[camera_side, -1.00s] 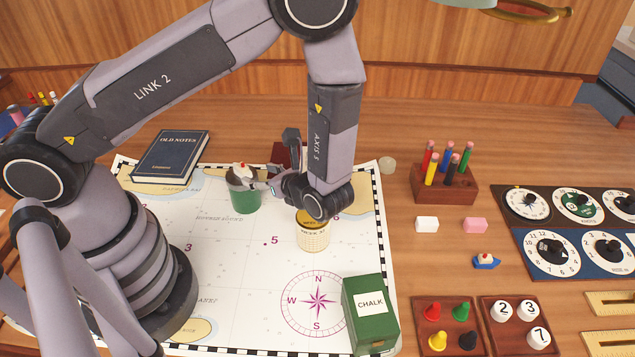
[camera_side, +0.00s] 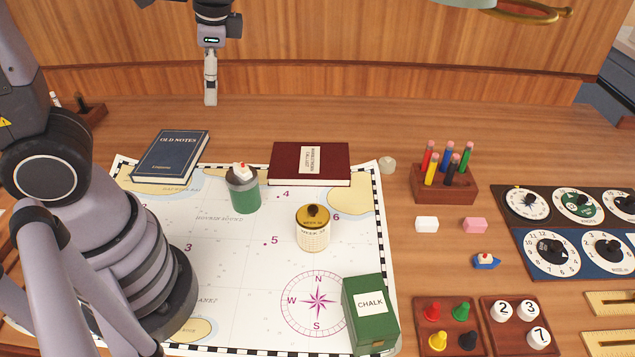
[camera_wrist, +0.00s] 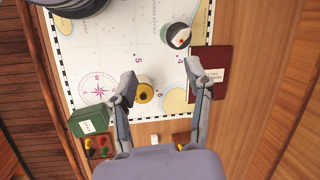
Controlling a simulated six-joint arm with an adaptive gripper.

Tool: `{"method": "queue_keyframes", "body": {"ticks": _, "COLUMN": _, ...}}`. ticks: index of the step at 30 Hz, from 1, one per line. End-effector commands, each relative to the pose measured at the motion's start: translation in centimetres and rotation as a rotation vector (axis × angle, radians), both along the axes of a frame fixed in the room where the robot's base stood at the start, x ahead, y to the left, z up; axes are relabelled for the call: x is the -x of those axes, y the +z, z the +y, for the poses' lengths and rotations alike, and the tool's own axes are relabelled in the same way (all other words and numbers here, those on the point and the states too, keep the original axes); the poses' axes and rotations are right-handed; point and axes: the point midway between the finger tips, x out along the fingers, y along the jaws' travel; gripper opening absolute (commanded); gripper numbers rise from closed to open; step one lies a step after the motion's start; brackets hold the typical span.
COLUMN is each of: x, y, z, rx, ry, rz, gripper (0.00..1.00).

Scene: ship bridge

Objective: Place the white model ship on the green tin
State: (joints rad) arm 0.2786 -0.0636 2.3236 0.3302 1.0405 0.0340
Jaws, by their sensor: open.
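The green tin (camera_side: 245,197) stands upright on the chart, with a dark grey top. The white model ship (camera_side: 241,172), small with a red detail, sits on top of the tin. In the wrist view the tin (camera_wrist: 176,33) shows from above with the ship (camera_wrist: 181,40) within the outline of its dark top. My gripper (camera_side: 210,98) is raised high behind the chart near the wooden back wall, well apart from the tin. In the wrist view my gripper (camera_wrist: 160,80) has its fingers spread wide with nothing held between them.
A cream tin with a gold lid (camera_side: 313,230) stands right of the green tin. A dark red book (camera_side: 309,165) and a blue book (camera_side: 170,157) lie behind. A green chalk box (camera_side: 370,315), pencil block (camera_side: 445,187) and blue toy boat (camera_side: 486,262) are farther right.

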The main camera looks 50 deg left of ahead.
Motion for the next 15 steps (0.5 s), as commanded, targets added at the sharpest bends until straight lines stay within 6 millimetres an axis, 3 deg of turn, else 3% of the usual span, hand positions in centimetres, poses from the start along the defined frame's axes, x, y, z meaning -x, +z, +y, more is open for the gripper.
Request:
{"method": "queue_keyframes", "body": {"ticks": 1, "x": 1.2, "y": 1.6, "z": 0.5, "rx": 0.067, "ry": 0.076, "rz": -0.095, "gripper": 0.51}}
{"method": "queue_keyframes", "body": {"ticks": 6, "x": 4.6, "y": 5.0, "z": 1.0, "rx": 0.257, "ry": 0.276, "rz": -0.362, "gripper": 0.51}}
{"method": "queue_keyframes", "body": {"ticks": 15, "x": 7.3, "y": 7.2, "z": 0.8, "rx": 0.407, "ry": 0.419, "rz": -0.597, "gripper": 0.51}}
